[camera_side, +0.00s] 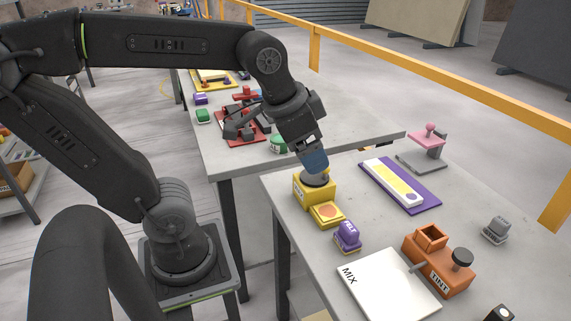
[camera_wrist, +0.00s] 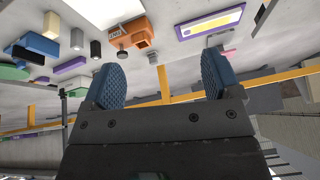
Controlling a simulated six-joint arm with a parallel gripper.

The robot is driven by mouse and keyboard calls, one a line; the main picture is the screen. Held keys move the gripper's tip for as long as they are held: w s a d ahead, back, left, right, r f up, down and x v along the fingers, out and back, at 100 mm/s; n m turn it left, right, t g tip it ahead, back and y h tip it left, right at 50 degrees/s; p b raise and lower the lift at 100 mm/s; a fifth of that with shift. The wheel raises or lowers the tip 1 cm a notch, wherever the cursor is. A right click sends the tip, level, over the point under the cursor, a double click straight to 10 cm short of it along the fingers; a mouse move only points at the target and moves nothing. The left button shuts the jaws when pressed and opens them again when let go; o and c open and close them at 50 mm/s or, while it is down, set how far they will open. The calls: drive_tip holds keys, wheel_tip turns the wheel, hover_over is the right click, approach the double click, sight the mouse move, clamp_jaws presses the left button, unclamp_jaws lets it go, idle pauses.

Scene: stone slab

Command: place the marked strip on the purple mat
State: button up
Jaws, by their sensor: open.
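The marked strip (camera_side: 391,178) is white with a long yellow patch and a small purple mark near its end. It lies flat on the purple mat (camera_side: 426,205) at right of centre in the side view, lengthwise along it. The mat's purple border also shows at the top right of the wrist view (camera_wrist: 183,36), around the strip (camera_wrist: 208,24). My gripper (camera_side: 315,162) is left of the mat, above the yellow device with a dark round top. In the wrist view its blue fingers are spread, with nothing between them (camera_wrist: 160,78).
The yellow device (camera_side: 315,192) stands under my gripper, with a purple stamp (camera_side: 348,237) nearby. An orange box (camera_side: 438,264) and a white MIX board (camera_side: 388,290) lie in front. A pink-handled stamp (camera_side: 427,148) stands behind the mat.

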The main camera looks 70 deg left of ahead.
drive_tip(key=s+f, duration=0.1)
drive_tip(key=s+f+n, duration=0.1)
drive_tip(key=s+n, duration=0.1)
drive_tip(key=s, duration=0.1)
drive_tip(key=shift+s+d+f+t, duration=0.1)
drive_tip(key=shift+d+f+t, duration=0.2)
drive_tip(key=shift+f, duration=0.1)
idle(0.9)
